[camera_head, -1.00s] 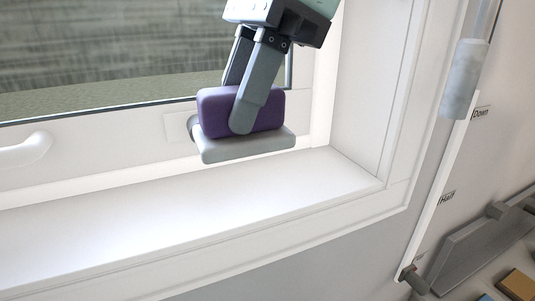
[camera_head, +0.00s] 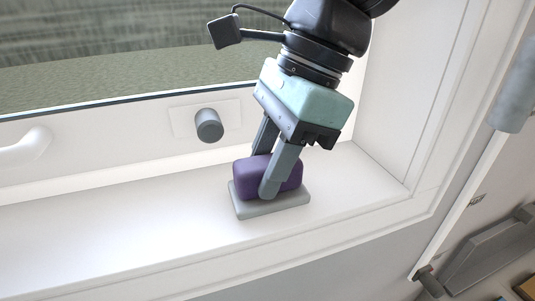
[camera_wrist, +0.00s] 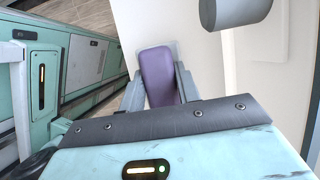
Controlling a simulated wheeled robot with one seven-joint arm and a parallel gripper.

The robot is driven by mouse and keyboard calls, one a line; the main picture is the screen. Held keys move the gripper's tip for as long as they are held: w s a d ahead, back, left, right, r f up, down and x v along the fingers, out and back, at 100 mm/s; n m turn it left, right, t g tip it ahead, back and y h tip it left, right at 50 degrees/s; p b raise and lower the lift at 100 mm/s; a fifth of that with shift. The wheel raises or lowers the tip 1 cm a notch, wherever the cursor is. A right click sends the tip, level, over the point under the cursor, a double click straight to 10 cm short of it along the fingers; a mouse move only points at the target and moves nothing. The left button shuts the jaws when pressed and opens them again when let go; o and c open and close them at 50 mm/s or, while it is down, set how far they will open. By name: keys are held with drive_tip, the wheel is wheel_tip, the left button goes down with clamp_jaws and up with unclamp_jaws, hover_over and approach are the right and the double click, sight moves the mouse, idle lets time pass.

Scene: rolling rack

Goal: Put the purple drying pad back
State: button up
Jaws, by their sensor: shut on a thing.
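The purple drying pad (camera_head: 246,178) has a purple block on top and a flat light grey base. In the head view it is low at the white window sill, its base at or just above the sill surface; I cannot tell whether it touches. My gripper (camera_head: 272,186) is shut on the purple block, a finger on each side. In the wrist view the purple block (camera_wrist: 158,75) shows between the fingers of my gripper (camera_wrist: 160,88). The near finger hides part of the block in the head view.
The white sill (camera_head: 120,245) is clear to the left of the pad. A grey round knob (camera_head: 208,124) sticks out of the window frame above it, with a white handle (camera_head: 30,148) further left. A slanted white rail with labels and a grey slider (camera_head: 514,90) stands at right.

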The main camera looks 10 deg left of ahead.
drive_tip(key=shift+f, duration=0.15)
drive_tip(key=o, duration=0.9)
drive_tip(key=shift+o, duration=0.2)
drive_tip(key=b+v, duration=0.2)
drive_tip(key=v, duration=1)
